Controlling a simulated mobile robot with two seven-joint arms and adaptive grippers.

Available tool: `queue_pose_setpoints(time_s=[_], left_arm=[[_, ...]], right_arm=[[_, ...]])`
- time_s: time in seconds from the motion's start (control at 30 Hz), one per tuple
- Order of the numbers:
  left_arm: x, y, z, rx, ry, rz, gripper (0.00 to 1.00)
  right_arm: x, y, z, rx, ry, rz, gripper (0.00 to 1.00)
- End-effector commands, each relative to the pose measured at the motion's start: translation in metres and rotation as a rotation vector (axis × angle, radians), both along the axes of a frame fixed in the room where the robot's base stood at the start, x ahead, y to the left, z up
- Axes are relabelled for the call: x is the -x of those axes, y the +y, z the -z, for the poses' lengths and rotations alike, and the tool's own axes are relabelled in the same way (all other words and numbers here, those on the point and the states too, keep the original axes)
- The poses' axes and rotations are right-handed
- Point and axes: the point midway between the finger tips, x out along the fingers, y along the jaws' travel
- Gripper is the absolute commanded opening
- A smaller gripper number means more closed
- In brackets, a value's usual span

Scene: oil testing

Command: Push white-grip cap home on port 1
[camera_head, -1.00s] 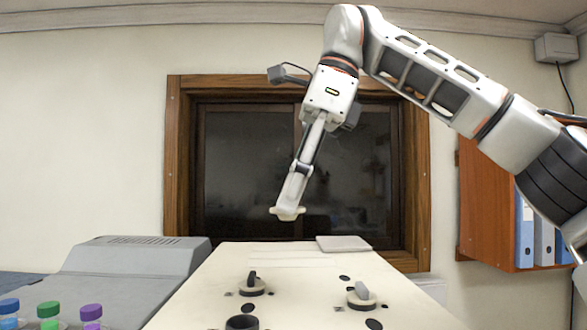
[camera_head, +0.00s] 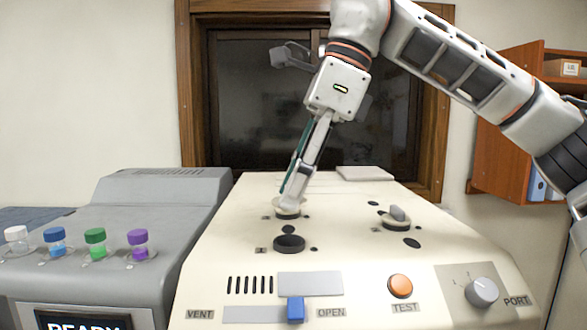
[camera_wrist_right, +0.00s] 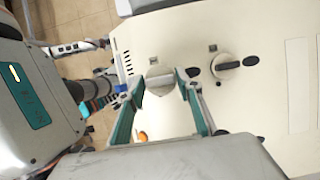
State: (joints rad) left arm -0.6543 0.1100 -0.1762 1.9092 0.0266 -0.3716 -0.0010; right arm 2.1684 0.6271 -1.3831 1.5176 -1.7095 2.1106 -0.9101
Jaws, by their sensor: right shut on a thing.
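My right gripper (camera_head: 296,190) points down and is shut on a pale cap (camera_wrist_right: 160,80) with a white grip. In the head view the cap (camera_head: 289,202) shows at the fingertips, above the open dark ring (camera_head: 289,243) at the machine's front left. A small label beside the ring is too small to read surely. In the wrist view a dark-grip cap (camera_wrist_right: 225,66) sits just behind the held cap; in the head view it is mostly hidden by the held cap. The gap between held cap and ring is hard to judge.
A light-grip cap (camera_head: 396,217) sits on the machine's right. The cream machine (camera_head: 340,225) has a blue slider (camera_head: 295,309), an orange TEST button (camera_head: 401,286) and a PORT knob (camera_head: 482,292) in front. A grey unit (camera_head: 120,215) with several capped vials stands left.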

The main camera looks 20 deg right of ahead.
Motion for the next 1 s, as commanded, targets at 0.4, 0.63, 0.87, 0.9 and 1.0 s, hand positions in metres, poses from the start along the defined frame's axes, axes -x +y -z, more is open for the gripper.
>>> queue_pose_setpoints(time_s=[0.4,0.63,0.87,0.9,1.0], left_arm=[[-0.003,0.002,0.003,-0.006,-0.014,0.013,0.36],[-0.006,-0.002,-0.002,-0.002,-0.029,0.023,0.36],[-0.01,-0.005,-0.007,0.003,-0.04,0.024,0.36],[-0.01,-0.005,-0.007,0.004,-0.04,0.023,0.36],[-0.01,-0.005,-0.007,0.004,-0.038,0.022,0.36]], right_arm=[[0.0,0.0,0.035,0.0,0.0,-0.001,0.24],[0.0,0.0,0.04,0.0,-0.001,0.0,0.24],[0.0,0.0,0.04,0.0,-0.001,0.0,0.24],[0.0,0.0,0.04,0.0,-0.001,0.0,0.24],[0.0,0.0,0.04,0.0,0.0,0.0,0.24]])
